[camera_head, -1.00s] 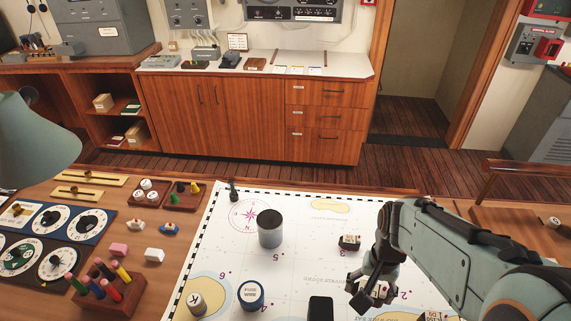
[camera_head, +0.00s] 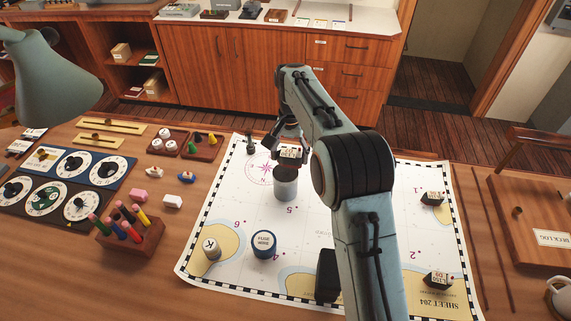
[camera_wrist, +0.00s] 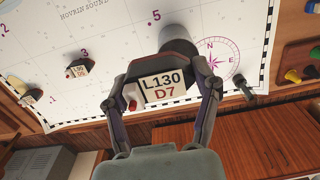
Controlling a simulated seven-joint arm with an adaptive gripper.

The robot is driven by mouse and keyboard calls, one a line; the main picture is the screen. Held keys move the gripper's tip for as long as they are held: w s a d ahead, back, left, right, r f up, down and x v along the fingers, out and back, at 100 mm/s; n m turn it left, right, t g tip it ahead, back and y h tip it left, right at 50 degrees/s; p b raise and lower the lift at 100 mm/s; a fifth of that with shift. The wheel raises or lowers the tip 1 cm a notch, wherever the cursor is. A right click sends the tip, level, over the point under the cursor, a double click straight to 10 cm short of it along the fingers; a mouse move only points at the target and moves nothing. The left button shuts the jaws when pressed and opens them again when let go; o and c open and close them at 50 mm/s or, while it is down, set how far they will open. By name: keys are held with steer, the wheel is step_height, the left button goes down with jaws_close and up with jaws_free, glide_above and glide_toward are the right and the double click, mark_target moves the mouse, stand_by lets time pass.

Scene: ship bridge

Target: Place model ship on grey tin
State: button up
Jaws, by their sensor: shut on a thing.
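My gripper (camera_head: 290,148) is shut on a dark model ship (camera_head: 292,154) with a white label. The grey tin (camera_head: 286,187) stands upright on the chart, just below the ship in the head view. In the wrist view the tin (camera_wrist: 179,30) is partly hidden behind the ship. I cannot tell whether the ship touches the tin's top.
Two other labelled ships (camera_head: 432,198) (camera_head: 437,279) stand on the chart at right. A small dark piece (camera_head: 250,144) stands left of my gripper. My arm covers the chart's middle.

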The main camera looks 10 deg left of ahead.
glide_above(285, 172)
step_height(285, 172, down, 6)
steer(key=shift+s+r, duration=0.1)
steer(key=shift+f, duration=1.55)
steer(key=shift+f, duration=0.15)
steer(key=o, duration=1)
steer(key=shift+o, duration=0.2)
